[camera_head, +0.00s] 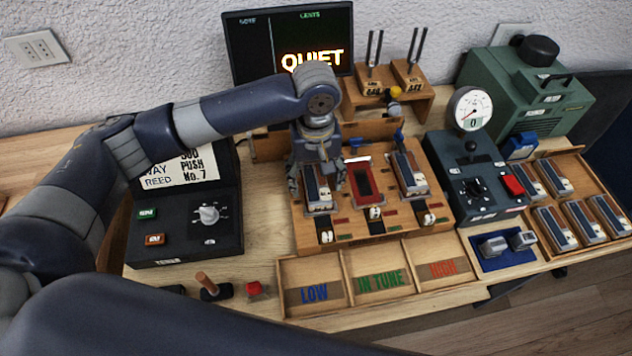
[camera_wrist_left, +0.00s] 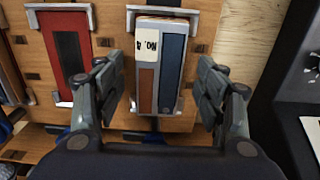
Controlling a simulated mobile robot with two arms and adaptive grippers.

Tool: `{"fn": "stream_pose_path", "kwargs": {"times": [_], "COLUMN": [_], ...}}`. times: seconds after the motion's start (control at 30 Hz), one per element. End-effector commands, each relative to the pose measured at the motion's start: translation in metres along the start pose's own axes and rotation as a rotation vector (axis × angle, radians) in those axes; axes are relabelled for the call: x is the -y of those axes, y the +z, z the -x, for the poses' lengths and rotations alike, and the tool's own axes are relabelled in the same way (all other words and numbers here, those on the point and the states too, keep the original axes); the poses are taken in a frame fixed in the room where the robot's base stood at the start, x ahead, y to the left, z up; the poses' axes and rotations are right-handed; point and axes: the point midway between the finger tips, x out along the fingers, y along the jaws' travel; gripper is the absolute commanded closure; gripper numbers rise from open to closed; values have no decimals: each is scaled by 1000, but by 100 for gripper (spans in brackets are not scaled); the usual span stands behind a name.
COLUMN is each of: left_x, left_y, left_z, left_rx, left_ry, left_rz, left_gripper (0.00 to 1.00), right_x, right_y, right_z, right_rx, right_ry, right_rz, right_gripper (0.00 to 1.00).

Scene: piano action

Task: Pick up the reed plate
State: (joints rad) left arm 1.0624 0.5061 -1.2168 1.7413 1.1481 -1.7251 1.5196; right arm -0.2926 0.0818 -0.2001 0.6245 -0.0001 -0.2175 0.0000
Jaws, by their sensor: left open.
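A reed plate, a slim block with a blue-grey strip, a brown strip and a white "No. 4" tag, lies in the left slot of the wooden rack; it shows in the head view (camera_head: 319,200) and in the left wrist view (camera_wrist_left: 172,70). My left gripper (camera_head: 317,181) is open above it. In the left wrist view the gripper (camera_wrist_left: 160,88) has one finger on each side of the plate, with gaps. Another reed plate (camera_head: 411,180) sits in the rack's right slot. The middle slot (camera_head: 363,180) shows a red bed. My right gripper is not in view.
A wooden tray (camera_head: 342,255) marked LOW, IN TUNE and HIGH lies in front. Several more plates (camera_head: 556,228) rest in a box at right. A dark gauge console (camera_head: 480,175) stands right of the rack, a dial box (camera_head: 185,225) left. Tuning forks (camera_head: 391,65) stand behind.

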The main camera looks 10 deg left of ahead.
Motion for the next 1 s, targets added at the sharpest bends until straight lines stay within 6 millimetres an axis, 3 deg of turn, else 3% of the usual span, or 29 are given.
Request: {"fn": "stream_pose_path", "kwargs": {"times": [0.17, 0.4, 0.77, 1.0], "left_x": [0, 0, -1, -2], "left_y": [0, 0, 0, -1], "left_z": [0, 0, 2, 23], "left_rx": [-1, -1, -1, -4], "left_ry": [1, 1, 2, 5], "left_rz": [0, 0, -1, -2], "left_gripper": [35, 85, 85, 85], "right_x": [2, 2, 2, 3], "right_y": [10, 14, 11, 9], "right_z": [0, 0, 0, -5], "right_rx": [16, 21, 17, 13], "right_ry": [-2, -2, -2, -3], "right_rz": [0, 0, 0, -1], "right_gripper": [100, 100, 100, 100]}}
